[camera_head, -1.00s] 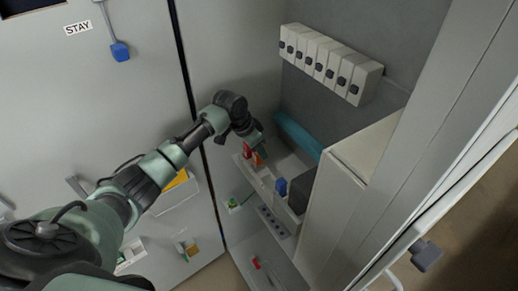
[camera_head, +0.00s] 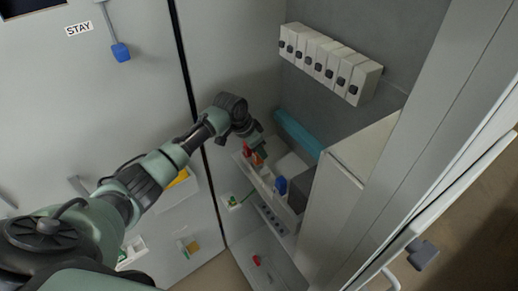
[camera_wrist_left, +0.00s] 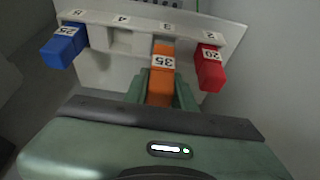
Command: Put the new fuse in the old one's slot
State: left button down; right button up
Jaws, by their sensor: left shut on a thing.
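My left gripper (camera_wrist_left: 161,95) is shut on the orange fuse marked 35 (camera_wrist_left: 162,60), with a green finger on each side. The fuse's far end meets the white fuse holder (camera_wrist_left: 119,66) below the number 3; I cannot tell how deep it sits. A blue fuse marked 25 (camera_wrist_left: 64,46) is in slot 5 and a red fuse marked 20 (camera_wrist_left: 210,68) in slot 2. Slot 4 (camera_wrist_left: 120,40) is empty. In the head view the left gripper (camera_head: 261,149) is over the holder, beside the red and orange fuses. My right gripper is not in view.
A row of white breakers (camera_head: 331,62) is on the cabinet's back wall above a teal cylinder (camera_head: 297,134). A socket strip (camera_head: 271,219) is below the holder. A red item (camera_head: 257,260) lies in the lower tray. The cabinet's side wall stands close to the left arm.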

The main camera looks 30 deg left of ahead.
pick_arm(q)
jog(key=shift+f, duration=0.55)
jog(key=shift+f, duration=0.15)
jog(key=shift+f, duration=0.3)
jog(key=shift+f+b, duration=0.3)
jog(key=shift+f, duration=0.2)
jog(key=c, duration=1.1)
grip_release()
